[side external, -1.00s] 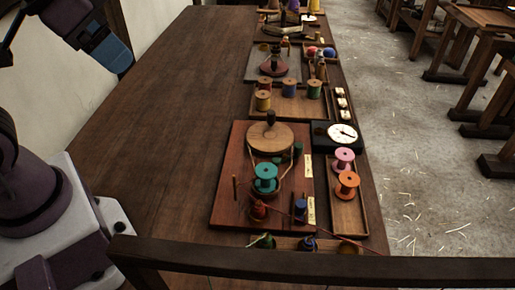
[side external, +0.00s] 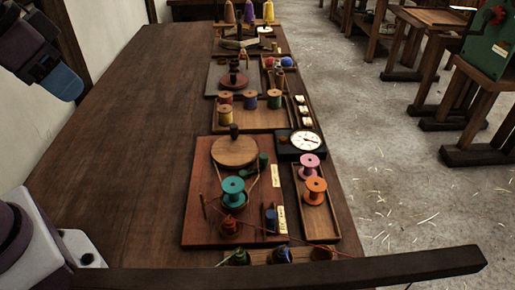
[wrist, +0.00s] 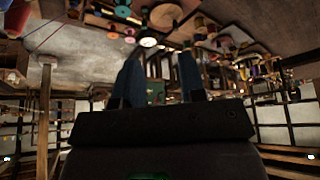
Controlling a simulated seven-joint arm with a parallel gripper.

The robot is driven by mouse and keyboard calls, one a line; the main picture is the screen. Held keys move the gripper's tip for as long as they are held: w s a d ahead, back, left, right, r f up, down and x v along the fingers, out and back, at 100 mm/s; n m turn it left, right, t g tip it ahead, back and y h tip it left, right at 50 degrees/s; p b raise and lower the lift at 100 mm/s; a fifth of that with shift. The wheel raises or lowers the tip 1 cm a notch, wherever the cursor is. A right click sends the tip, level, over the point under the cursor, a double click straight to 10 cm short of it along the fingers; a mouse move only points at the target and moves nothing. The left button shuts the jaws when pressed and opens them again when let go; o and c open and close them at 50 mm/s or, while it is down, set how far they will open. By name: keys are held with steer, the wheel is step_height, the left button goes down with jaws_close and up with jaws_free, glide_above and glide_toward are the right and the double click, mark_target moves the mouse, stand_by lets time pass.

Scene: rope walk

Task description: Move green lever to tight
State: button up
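A small dark green upright piece (side external: 263,160), which may be the green lever, stands on the reddish board (side external: 199,225) beside the round wooden wheel (side external: 235,152). A small pale label (side external: 275,175) lies near it; its writing is too small to read. A teal spool (side external: 233,190) stands in front of the wheel. A dark blue upright piece (side external: 270,219) stands by a second label (side external: 282,219). My gripper (wrist: 159,62) shows two blue fingers apart with nothing between them. In the side view, part of my arm's end is at the upper left, away from the board.
A tray (side external: 323,229) with pink (side external: 309,166) and orange (side external: 315,190) spools lies right of the board, below a white dial (side external: 305,141). More spools stand behind. A dark rail (side external: 290,274) crosses the front. The table's left side (side external: 120,140) is clear.

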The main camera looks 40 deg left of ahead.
steer(key=w+d+f+m+g, duration=0.15)
steer(key=w+f, duration=0.25)
steer(key=w, duration=0.4)
steer(key=w+d+f+m+g, duration=0.1)
steer(key=w+d+f+g, duration=0.2)
steer(key=w, duration=0.5)
steer(key=m, duration=0.7)
glide_above(264, 156)
step_height(264, 156, down, 13)
steer(key=shift+g, duration=0.35)
step_height(264, 156, down, 10)
steer(key=shift+f, duration=0.2)
steer(key=shift+s+d, duration=0.25)
steer(key=shift+d, duration=0.3)
steer(key=shift+s+d, duration=0.6)
steer(key=shift+d, duration=0.05)
steer(key=shift+s+d, duration=0.3)
steer(key=shift+s, duration=0.3)
steer(key=shift+s+d, duration=0.25)
steer(key=shift+s, duration=0.3)
